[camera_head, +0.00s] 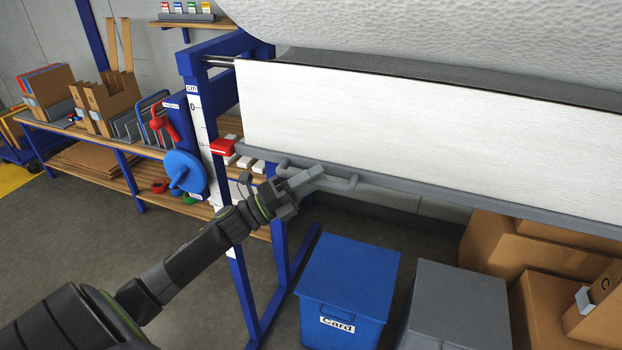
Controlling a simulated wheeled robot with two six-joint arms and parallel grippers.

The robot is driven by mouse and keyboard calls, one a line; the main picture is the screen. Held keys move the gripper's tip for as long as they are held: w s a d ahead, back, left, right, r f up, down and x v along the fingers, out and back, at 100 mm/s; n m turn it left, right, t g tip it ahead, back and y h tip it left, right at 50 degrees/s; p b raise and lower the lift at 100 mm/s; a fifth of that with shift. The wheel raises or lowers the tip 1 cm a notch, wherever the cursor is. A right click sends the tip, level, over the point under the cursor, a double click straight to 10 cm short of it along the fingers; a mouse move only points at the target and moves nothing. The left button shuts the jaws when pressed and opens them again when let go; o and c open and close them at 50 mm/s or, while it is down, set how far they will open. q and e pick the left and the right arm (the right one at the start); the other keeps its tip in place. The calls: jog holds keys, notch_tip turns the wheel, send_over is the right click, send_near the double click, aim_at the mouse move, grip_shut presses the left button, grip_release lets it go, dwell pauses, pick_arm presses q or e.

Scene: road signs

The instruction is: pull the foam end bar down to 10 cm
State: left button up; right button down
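The grey foam end bar (445,198) runs along the bottom edge of a hanging white foam sheet (430,132). A grey loop handle (345,184) sticks out from the bar's left part. My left gripper (318,174) reaches the handle from the lower left; its fingers look closed together over the handle's front rail, partly hiding it. A white cm scale (198,125) stands on the blue frame at the left, with 0 near its top. A red block (223,146) sits beside the scale, at the bar's left end and below the 0. My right gripper is not in view.
A large white foam roll (450,42) hangs above the sheet. A blue wheel (185,174) is on the frame. A blue Card bin (348,280), a grey bin (458,310) and cardboard boxes (535,250) stand below. A wooden bench (90,150) is at the left.

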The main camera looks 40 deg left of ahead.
pick_arm(q)
jog(key=shift+f, duration=0.1)
jog(key=shift+s+a+f, duration=0.1)
jog(key=shift+s+a, duration=0.05)
jog(key=shift+s, duration=0.05)
jog(key=b+v, duration=0.2)
jog(key=v, duration=1.5)
jog(key=shift+w, duration=0.1)
